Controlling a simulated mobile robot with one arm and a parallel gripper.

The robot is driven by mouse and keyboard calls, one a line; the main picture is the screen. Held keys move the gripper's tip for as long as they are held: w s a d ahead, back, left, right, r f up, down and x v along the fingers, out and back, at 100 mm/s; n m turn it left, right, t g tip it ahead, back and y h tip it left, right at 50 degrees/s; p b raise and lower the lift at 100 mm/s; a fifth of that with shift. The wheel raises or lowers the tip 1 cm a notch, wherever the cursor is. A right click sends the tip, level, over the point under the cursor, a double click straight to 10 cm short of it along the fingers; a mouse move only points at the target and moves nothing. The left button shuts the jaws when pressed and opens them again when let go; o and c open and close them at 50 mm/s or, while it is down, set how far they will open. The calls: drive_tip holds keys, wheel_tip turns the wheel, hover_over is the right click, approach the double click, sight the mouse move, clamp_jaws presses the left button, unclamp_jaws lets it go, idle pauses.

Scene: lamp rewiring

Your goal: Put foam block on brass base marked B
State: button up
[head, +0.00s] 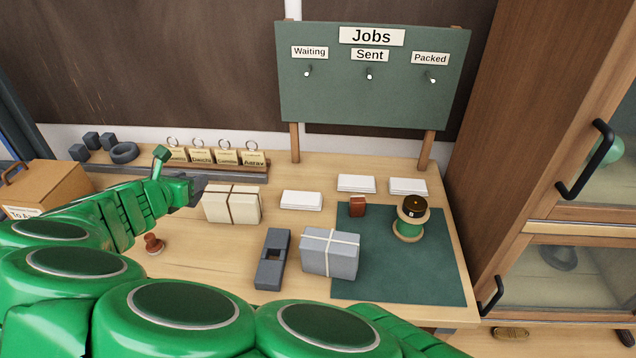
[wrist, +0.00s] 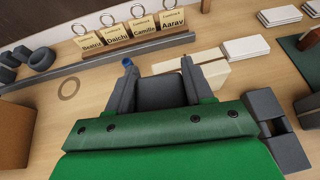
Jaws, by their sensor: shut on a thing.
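My gripper (wrist: 158,65) reaches in from the left, above the table beside a cream strapped package (head: 232,204). It is shut on a dark grey block (wrist: 160,90), which may be the foam block. The fingers and my arm hide much of this block, and in the head view it blends with the dark fingers. No brass base marked B is clearly readable. A dark brown round piece with a small pale mark (head: 414,206) sits on a green spool (head: 408,229) at the right; the mark is too small to read.
A green mat (head: 400,270) lies under the spool. White card stacks (head: 302,200) lie behind. Name tags stand in a rack (head: 245,172). A reddish-brown knob (head: 154,244) stands at front left.

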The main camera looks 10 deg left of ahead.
drive_tip(key=w+d+r+m+g+h, duration=0.1)
drive_tip(key=w+d+r+m+h, duration=0.1)
drive_tip(key=d, duration=0.7)
drive_tip(key=w+d+r+m+g+h, duration=0.1)
drive_tip(key=d+r+m+h, duration=0.15)
drive_tip(key=d, duration=0.65)
drive_tip(key=w+d+r+m+h, duration=0.2)
drive_tip(key=d+r, duration=0.1)
drive_tip(key=d, duration=0.6)
drive_tip(key=s+d+r+m+g+h, duration=0.1)
drive_tip(key=s+d+m+g+h, duration=0.15)
drive_tip(key=s+d, duration=0.7)
drive_tip(key=s+d+r+m+g+h, duration=0.1)
drive_tip(key=s+d+m+g+h, duration=0.15)
drive_tip(key=d, duration=1.45)
drive_tip(key=g, duration=0.1)
hover_over(421, 201)
drive_tip(key=s, duration=0.1)
drive_tip(key=shift+m+y, duration=0.45)
wheel_tip(421, 201, down, 8)
drive_tip(key=shift+s+f, duration=0.15)
drive_tip(key=shift+w+f, duration=0.65)
drive_tip(key=shift+f, duration=1.65)
drive_tip(key=shift+f, duration=0.15)
